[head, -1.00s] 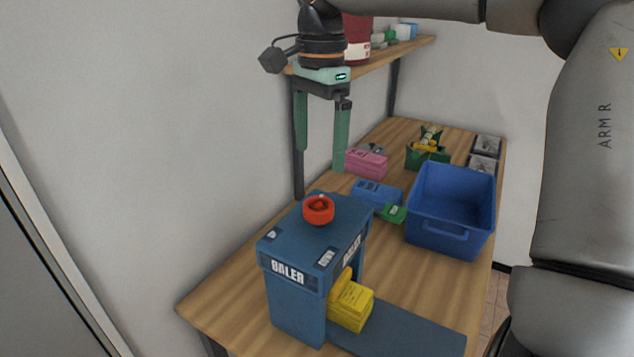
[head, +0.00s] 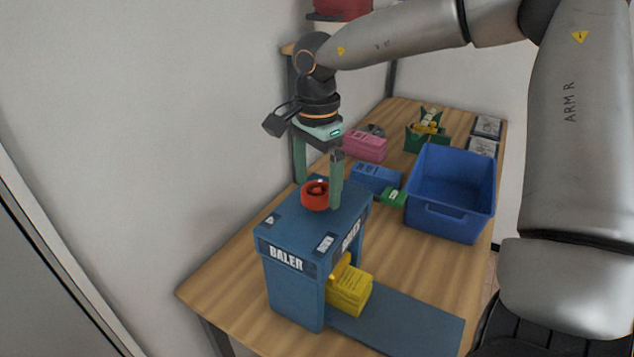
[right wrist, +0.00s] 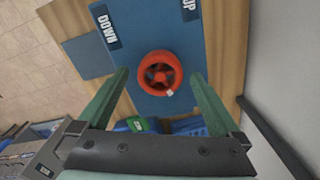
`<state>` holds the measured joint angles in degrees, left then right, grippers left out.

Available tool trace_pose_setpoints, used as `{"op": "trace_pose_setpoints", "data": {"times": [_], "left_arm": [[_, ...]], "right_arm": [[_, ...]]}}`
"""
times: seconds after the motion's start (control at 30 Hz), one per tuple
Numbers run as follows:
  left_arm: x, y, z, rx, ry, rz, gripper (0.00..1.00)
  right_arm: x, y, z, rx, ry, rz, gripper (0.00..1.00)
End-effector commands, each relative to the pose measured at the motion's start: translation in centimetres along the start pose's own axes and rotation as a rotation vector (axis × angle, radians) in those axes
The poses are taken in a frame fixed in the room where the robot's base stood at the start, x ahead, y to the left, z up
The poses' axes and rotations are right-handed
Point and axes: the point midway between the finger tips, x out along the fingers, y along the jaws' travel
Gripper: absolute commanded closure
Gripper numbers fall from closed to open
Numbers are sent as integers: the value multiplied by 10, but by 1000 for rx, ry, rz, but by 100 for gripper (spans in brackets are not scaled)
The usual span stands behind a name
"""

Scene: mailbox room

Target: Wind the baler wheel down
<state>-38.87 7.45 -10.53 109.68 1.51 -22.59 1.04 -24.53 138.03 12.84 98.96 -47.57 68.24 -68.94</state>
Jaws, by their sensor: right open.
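The blue baler (head: 293,262) stands on the wooden table with its red wheel (head: 314,196) on top. A yellow bundle (head: 349,291) sits in its front opening. My right gripper (head: 319,194) is open and points down at the wheel, its green fingers on either side of or just behind it. In the right wrist view the wheel (right wrist: 160,73) lies ahead between the open fingertips (right wrist: 160,76), with nothing held. The DOWN label (right wrist: 107,27) and the UP label (right wrist: 190,8) show on the baler top. My left gripper is not in view.
A blue bin (head: 449,193) stands on the table (head: 235,270) to the right. Blue (head: 375,179), pink (head: 365,146) and green (head: 393,197) items lie behind the baler. A wall is close on the left, and a shelf is above the back.

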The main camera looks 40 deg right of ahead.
Motion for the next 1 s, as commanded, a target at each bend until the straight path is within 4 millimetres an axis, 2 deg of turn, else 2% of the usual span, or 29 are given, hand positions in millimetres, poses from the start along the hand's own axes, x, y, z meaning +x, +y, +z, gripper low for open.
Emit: {"op": "trace_pose_setpoints", "data": {"times": [0.17, 0.4, 1.0], "left_arm": [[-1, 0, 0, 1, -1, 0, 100], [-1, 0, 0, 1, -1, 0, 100], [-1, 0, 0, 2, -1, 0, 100]], "right_arm": [[9, 0, 0, 0, 0, -1, 0], [9, 0, 0, 0, 0, -1, 0], [9, 0, 0, 0, 0, -1, 68]]}}
